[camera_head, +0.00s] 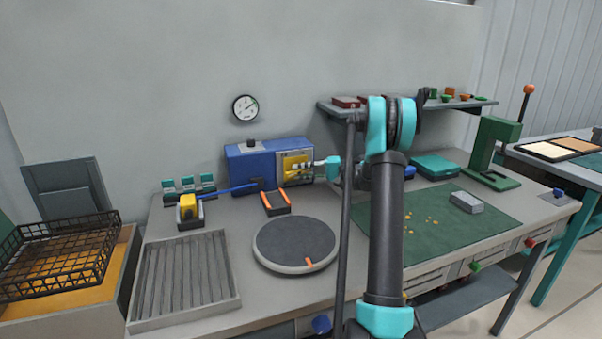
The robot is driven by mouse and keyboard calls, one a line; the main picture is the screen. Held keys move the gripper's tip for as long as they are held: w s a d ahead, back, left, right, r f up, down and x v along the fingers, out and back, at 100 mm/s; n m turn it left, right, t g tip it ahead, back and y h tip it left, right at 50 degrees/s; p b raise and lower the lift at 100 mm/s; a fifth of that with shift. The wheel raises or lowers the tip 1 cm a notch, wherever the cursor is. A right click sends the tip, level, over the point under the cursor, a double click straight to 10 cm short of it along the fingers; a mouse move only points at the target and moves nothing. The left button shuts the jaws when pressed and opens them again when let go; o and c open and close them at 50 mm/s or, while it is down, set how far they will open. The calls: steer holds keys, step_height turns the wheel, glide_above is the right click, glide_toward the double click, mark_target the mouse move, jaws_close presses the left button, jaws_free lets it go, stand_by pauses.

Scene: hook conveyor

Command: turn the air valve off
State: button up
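A blue box (250,169) stands at the back of the workbench, with a black knob on top. A yellow panel (289,160) is on its front right. A long blue lever-like bar (230,190) sticks out low at its left side. I cannot tell for certain which part is the air valve. My gripper (303,168) is at the yellow panel's right side, reaching in from the right. It is too small to tell whether it touches the panel or whether its fingers are open or shut. My arm hides part of the bench behind it.
A round dial gauge (245,107) hangs on the wall. A round turntable (295,242), a slatted tray (184,281) and an orange-and-black holder (275,202) lie in front. A wall shelf (404,108) with small items is behind my arm. A green press (492,153) stands right.

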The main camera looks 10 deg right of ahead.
steer(key=shift+o, duration=1.2)
steer(key=shift+d, duration=0.1)
steer(key=v, duration=1.1)
steer(key=shift+s+d, duration=0.15)
steer(key=shift+d, duration=0.25)
